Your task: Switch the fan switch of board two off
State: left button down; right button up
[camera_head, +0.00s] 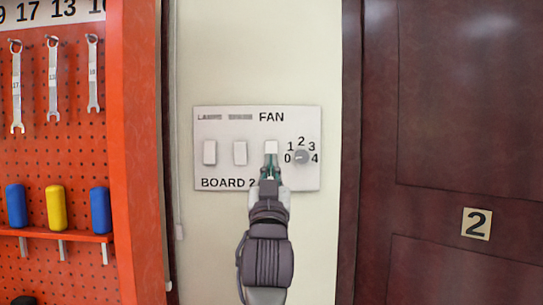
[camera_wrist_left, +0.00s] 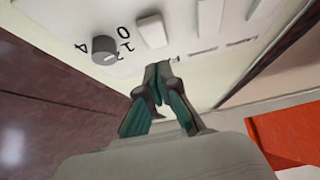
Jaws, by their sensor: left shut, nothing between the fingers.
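Board two (camera_head: 225,120) is a pale panel on the wall in the head view, labelled "BOARD 2". The fan switch (camera_head: 271,146) is a white rocker under the word "FAN". It also shows in the left wrist view (camera_wrist_left: 151,31). My left gripper (camera_head: 270,165) is shut and empty, with its tips just below the fan switch in the head view. In the left wrist view the gripper tips (camera_wrist_left: 158,68) are near the switch; I cannot tell if they touch it. The lower part of the board is partly hidden by my gripper. My right gripper is not in view.
Two other rockers (camera_head: 209,152) (camera_head: 240,153) sit left of the fan switch. A round knob (camera_head: 302,157) with numbers 0 to 4 is right of it. An orange pegboard (camera_head: 60,150) with wrenches stands left, and a dark door (camera_head: 450,130) marked 2 stands right.

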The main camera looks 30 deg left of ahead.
pick_arm(q)
jog(key=w, duration=0.1)
jog(key=w+a, duration=0.1)
jog(key=w+p, duration=0.1)
jog(key=shift+w+a+f, duration=0.25)
jog(key=shift+w+a, duration=0.15)
jog(key=shift+w+a+f+t+b, duration=0.15)
jog(key=shift+w+t+b, duration=0.2)
jog(key=shift+b, duration=0.7)
jog(key=shift+s, duration=0.1)
